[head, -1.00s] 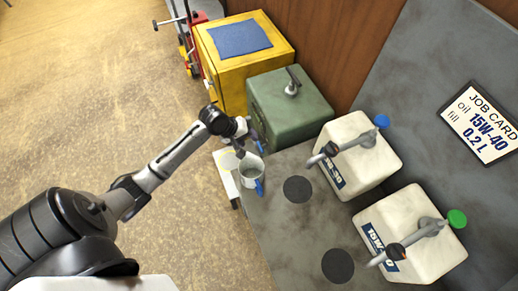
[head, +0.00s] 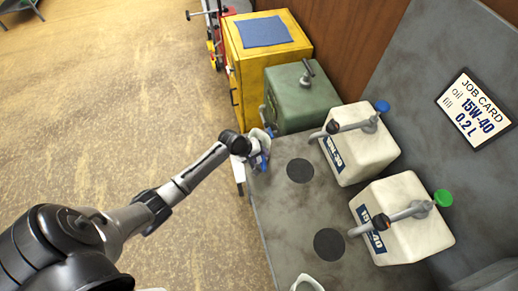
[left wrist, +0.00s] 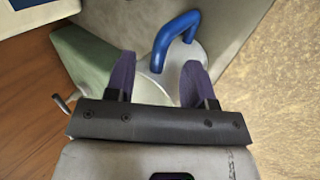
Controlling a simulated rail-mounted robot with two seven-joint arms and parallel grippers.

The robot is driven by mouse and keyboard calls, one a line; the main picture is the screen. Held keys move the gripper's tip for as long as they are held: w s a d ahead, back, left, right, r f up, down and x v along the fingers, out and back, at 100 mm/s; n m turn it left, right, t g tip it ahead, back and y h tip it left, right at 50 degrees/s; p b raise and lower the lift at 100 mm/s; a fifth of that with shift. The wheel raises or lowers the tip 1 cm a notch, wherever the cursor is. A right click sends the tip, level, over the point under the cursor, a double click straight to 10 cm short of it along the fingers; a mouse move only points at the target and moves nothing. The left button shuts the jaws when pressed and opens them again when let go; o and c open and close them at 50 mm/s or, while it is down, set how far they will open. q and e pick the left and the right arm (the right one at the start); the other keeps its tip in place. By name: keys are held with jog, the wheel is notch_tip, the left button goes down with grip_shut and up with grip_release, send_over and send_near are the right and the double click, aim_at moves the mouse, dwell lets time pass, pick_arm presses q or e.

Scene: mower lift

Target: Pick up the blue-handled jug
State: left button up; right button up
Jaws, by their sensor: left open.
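The blue-handled jug (left wrist: 182,58) shows in the left wrist view as a pale grey vessel just beyond my fingertips. Its blue handle (left wrist: 166,40) arches near the top centre. In the head view my left gripper (head: 259,151) is at the jug, at the left edge of the grey bench, and mostly hides it; bits of blue show there. In the left wrist view the two dark fingers of my left gripper (left wrist: 158,76) are spread apart, with part of the jug visible between them. Contact with the jug cannot be told. My right gripper is not in view.
A green can (head: 296,100) stands just behind the gripper, with a yellow cabinet (head: 268,60) beyond it. Two white cans with spouts, one blue-capped (head: 362,150) and one green-capped (head: 405,220), stand right. Dark round pads (head: 300,170) lie on the bench (head: 285,225).

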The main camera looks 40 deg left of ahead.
pick_arm(q)
jog(key=shift+x, duration=0.85)
jog(key=shift+s, duration=0.1)
jog(key=shift+c, duration=0.4)
grip_shut()
